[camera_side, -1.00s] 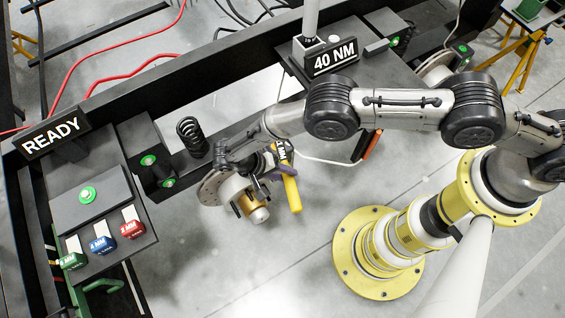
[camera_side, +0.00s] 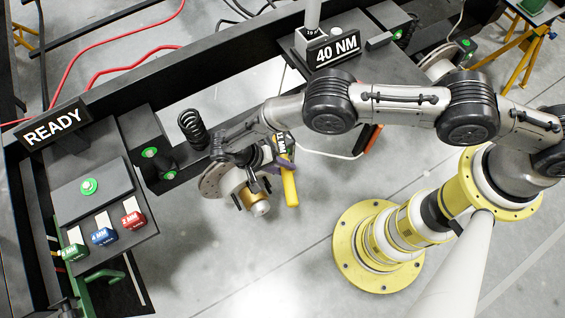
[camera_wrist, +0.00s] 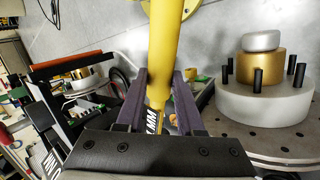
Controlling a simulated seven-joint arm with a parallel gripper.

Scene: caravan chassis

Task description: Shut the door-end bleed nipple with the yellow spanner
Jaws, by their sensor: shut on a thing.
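The yellow spanner (camera_side: 290,187) is in my gripper (camera_side: 272,168), beside the brake disc and hub (camera_side: 258,207) in the side view. In the wrist view the purple fingers of my gripper (camera_wrist: 158,100) are shut on the spanner (camera_wrist: 163,55), one on each side. Its yellow shaft runs upward and away from the fingers. The hub (camera_wrist: 262,100), with black studs and a gold ring, stands to the right. I cannot make out the bleed nipple or whether the spanner's jaw is on it.
A black READY sign (camera_side: 52,127) and a tray with green, blue and red MM blocks (camera_side: 104,235) are at left. A 40 NM sign (camera_side: 334,50) stands at the back. A black coil spring (camera_side: 190,129) is close behind the disc. Floor in front of the hub is clear.

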